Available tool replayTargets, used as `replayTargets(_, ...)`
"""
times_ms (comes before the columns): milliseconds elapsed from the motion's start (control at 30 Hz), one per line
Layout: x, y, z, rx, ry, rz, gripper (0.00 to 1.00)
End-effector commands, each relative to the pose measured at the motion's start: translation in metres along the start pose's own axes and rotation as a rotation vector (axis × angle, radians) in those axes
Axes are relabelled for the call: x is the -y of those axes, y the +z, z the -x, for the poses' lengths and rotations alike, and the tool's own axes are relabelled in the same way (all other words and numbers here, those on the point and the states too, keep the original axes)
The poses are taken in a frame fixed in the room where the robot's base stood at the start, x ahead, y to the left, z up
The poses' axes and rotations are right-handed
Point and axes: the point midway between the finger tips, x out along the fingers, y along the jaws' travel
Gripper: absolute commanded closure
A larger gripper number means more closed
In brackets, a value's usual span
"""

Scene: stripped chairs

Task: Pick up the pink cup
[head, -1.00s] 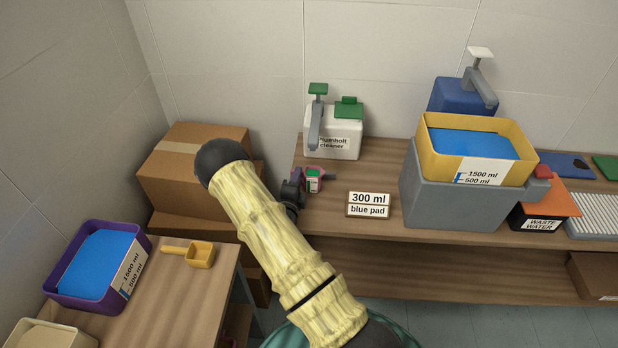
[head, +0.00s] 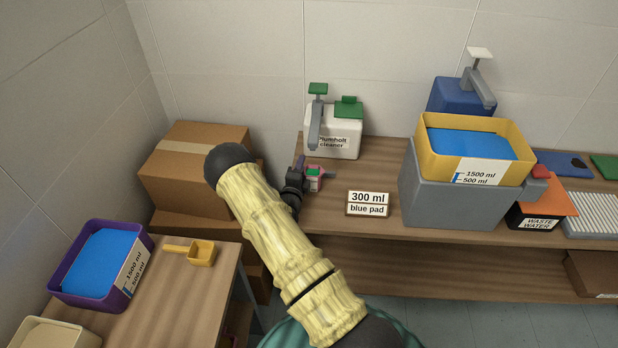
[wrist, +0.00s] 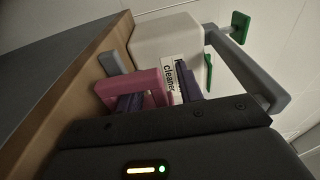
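The small pink cup (head: 315,184) stands near the left end of the back bench, with a green patch on it in the head view. In the wrist view the pink cup (wrist: 152,82) shows between the fingers, close in front of the palm. My gripper (head: 313,168) is at the cup, its purple fingers apart. In the wrist view my gripper (wrist: 150,76) has one finger overlapping the pink part at left and the other to its right, with a narrow gap there. Whether the left finger touches the cup cannot be told. My forearm hides part of the area.
A white cleaner dispenser (head: 345,138) stands just behind the cup. A sign (head: 368,203) is to the right, then a grey block (head: 455,200) bearing a yellow tub (head: 430,160). Cardboard boxes (head: 170,185) are at left. A yellow scoop (head: 203,254) lies on the left table.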

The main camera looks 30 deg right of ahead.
Motion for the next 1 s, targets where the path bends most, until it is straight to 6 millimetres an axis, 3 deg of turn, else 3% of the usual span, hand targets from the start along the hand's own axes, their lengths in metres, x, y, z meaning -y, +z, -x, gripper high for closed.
replayTargets(400,-0.0002,0.0000,0.0005,0.000,0.000,0.000,0.64)
replayTargets(600,-0.0002,0.0000,0.0006,0.000,0.000,0.000,1.00)
replayTargets(1000,0.0001,0.0000,0.0006,0.000,0.000,0.000,1.00)
